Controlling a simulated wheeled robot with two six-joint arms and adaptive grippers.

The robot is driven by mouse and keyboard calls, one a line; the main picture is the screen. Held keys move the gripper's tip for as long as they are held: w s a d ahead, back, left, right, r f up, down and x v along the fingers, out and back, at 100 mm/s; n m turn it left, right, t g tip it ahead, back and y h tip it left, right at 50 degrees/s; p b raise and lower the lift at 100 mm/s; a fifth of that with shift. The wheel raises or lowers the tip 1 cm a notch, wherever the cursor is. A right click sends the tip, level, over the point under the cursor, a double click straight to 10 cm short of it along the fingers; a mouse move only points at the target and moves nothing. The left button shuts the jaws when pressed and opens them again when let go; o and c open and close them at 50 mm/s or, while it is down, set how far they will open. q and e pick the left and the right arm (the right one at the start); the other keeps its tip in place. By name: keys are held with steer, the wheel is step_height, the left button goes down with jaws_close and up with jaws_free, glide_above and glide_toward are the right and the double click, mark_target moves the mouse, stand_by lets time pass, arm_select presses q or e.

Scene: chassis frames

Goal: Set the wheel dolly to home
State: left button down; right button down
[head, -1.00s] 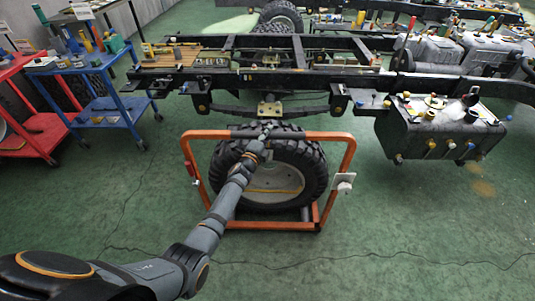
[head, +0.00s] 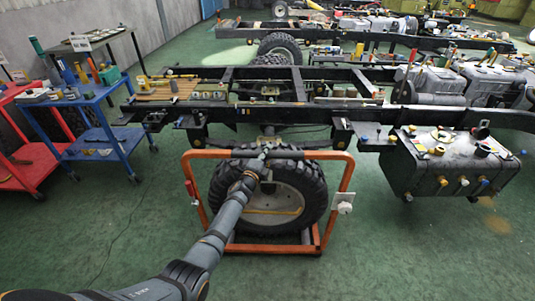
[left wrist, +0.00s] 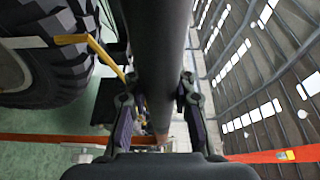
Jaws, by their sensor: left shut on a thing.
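The wheel dolly (head: 347,187) is an orange tubular frame standing on the green floor, with a dark grip along its top bar. A large black tyre (head: 308,190) with a pale rim sits upright in it. My left gripper (head: 264,153) is at the top bar, near its middle. In the left wrist view, my left gripper's fingers (left wrist: 155,105) are on both sides of the dark handle bar (left wrist: 157,50), shut on it. The tyre also shows at the left there (left wrist: 45,50). My right gripper is in neither view.
A truck chassis (head: 330,115) lies close behind the dolly, with a black tank (head: 450,165) on its right. A blue tool cart (head: 85,125) and a red cart (head: 30,165) stand at the left. The green floor is clear on both sides of the dolly.

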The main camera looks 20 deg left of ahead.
arm_select(q)
steer(key=c, duration=1.2)
jaws_free()
steer(key=shift+f, duration=0.1)
steer(key=shift+o, duration=0.6)
steer(key=s+a, duration=0.1)
steer(key=s, duration=1.1)
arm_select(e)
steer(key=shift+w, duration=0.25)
arm_select(q)
steer(key=shift+a, duration=0.15)
